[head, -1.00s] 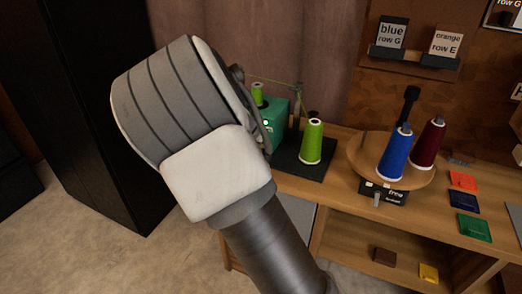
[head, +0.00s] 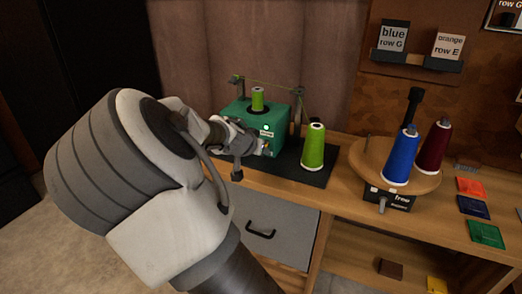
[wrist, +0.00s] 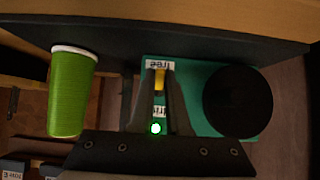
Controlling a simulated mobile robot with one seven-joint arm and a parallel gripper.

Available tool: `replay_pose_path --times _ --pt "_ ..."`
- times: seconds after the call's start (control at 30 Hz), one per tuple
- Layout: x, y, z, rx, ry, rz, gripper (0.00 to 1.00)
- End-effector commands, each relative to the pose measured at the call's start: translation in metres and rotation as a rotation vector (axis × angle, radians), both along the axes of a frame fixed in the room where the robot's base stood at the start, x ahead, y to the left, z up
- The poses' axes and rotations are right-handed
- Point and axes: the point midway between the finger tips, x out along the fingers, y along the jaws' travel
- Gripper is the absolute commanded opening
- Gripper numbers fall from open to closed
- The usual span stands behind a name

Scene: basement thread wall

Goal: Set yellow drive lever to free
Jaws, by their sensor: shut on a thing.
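The green winding machine (head: 240,112) stands on a dark mat on the bench, with a small green spool on top. In the wrist view its teal face (wrist: 205,68) is seen upside down. My gripper (wrist: 160,76) is at this face, its two fingers shut on the yellow drive lever (wrist: 159,82). The lever lies right beside a white label (wrist: 159,65) reading "free". A second label (wrist: 160,112) between the fingers is partly hidden. In the head view my gripper (head: 262,148) reaches the machine's front from the left; the lever is barely visible there.
A large green cone (head: 313,146) stands on the mat right of the machine and close to my gripper. Further right, a round wooden turntable (head: 358,158) carries blue (head: 401,157) and dark red (head: 433,147) cones. A grey drawer (head: 268,226) is below the bench top.

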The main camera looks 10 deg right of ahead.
Motion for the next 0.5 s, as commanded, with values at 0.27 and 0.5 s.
replay_pose_path --times 0.27,0.5 --pt "0.0005 0.0000 0.0007 0.001 -0.002 0.000 0.45" --pt "-0.0003 0.0007 0.0012 0.001 0.000 0.001 0.45"
